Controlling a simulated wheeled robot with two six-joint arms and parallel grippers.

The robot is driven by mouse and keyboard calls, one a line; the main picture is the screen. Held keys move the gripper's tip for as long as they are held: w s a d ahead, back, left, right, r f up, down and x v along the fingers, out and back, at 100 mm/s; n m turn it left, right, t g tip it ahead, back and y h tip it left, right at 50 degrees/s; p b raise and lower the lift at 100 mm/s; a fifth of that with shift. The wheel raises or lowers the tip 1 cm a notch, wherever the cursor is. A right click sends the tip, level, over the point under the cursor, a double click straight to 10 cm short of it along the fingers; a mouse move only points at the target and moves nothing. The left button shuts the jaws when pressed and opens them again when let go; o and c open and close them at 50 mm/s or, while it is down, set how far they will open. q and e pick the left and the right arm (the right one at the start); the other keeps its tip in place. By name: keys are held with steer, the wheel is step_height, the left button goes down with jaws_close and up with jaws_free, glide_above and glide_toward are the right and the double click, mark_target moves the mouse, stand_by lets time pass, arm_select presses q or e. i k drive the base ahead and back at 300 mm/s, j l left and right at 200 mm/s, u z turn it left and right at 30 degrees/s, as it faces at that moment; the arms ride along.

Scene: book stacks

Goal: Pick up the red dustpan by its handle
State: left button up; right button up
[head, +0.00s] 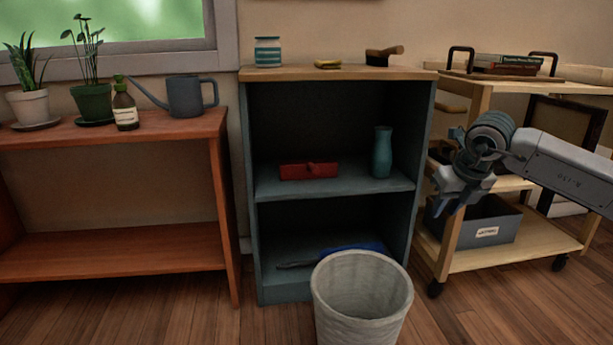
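The red dustpan (308,171) lies on the middle shelf of the blue-grey bookcase, left of a teal vase. Its front edge shows, and a short stub on top may be the handle seen end-on. My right gripper (446,209) hangs to the right of the bookcase, in front of the wooden cart and well away from the dustpan. It points downward, its fingers look apart, and nothing shows between them. My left gripper is out of view.
The teal vase (382,152) stands on the dustpan's shelf. A blue object (357,248) with a dark handle lies on the bottom shelf. A pale wastebasket (362,300) stands before the bookcase. The wooden cart (500,262) stands at right. The shelf front before the dustpan is clear.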

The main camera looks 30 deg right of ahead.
mark_target(301, 170)
steer(key=i, duration=1.5)
